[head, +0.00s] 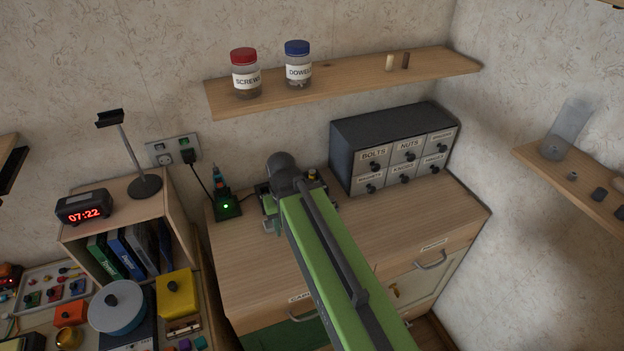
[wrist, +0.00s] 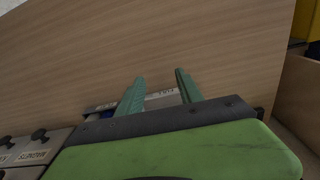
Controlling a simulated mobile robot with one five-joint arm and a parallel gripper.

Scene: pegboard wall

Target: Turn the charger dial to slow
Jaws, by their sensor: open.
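The likely charger (head: 227,207) is a small black unit with a lit green light on the left of the cabinet top. A dark tool with teal and orange parts stands at its back, and a black cord runs up to the wall socket. I cannot make out a dial or its setting. My green arm reaches over the cabinet top just right of the charger and hides what lies behind it. In the wrist view my gripper (wrist: 160,87) has its two teal fingers apart, with nothing held between them. The charger cannot be made out in the wrist view.
A dark drawer unit (head: 357,138) with labelled drawers stands right of my arm. A shelf (head: 350,86) with two jars hangs above. An open cubby (head: 138,194) with a clock and a stand is at left. The cabinet top's front right (head: 425,218) is clear.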

